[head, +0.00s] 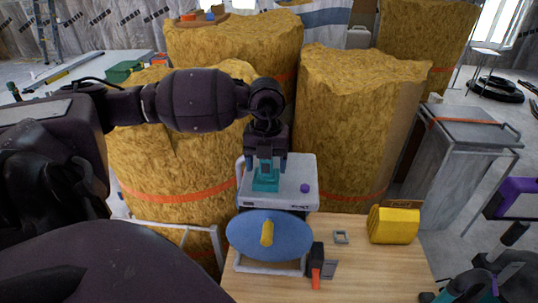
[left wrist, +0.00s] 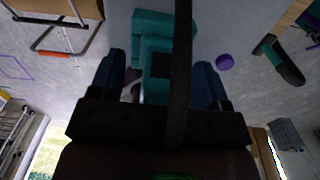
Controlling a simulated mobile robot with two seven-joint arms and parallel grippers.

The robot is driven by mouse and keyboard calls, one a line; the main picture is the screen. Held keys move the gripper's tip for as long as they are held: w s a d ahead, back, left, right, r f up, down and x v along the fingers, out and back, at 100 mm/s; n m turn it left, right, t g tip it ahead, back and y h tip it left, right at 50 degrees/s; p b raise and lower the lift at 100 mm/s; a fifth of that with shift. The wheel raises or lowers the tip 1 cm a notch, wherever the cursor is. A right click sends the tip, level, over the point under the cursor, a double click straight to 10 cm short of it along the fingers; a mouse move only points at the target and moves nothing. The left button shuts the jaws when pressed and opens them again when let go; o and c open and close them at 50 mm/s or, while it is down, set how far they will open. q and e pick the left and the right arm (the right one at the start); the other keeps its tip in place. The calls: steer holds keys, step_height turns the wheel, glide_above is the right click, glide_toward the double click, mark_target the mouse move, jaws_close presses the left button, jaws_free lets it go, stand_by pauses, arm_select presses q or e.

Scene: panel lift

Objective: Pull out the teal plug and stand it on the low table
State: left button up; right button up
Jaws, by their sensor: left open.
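The teal plug (head: 266,181) stands upright on top of the white box (head: 306,170), towards its left side. It also shows in the left wrist view (left wrist: 150,22), between the fingers. My left gripper (head: 267,166) is over the plug from above, open, with a finger on either side of the plug's upper part. In the left wrist view the gripper (left wrist: 158,78) shows gaps between the dark fingers and the teal part. How the plug sits in the box is hidden. A wooden tabletop (head: 385,272) lies in front and to the right.
A blue disc (head: 247,231) with a yellow handle is on the box's front, a purple knob (head: 305,188) on its top. Straw-coloured bales (head: 350,120) stand behind.

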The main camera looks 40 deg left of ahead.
arm_select(q)
steer(key=shift+f, duration=0.7)
stand_by(0.6)
steer(key=c, duration=1.2)
steer(key=shift+r, duration=0.15)
steer(key=shift+r, duration=0.1)
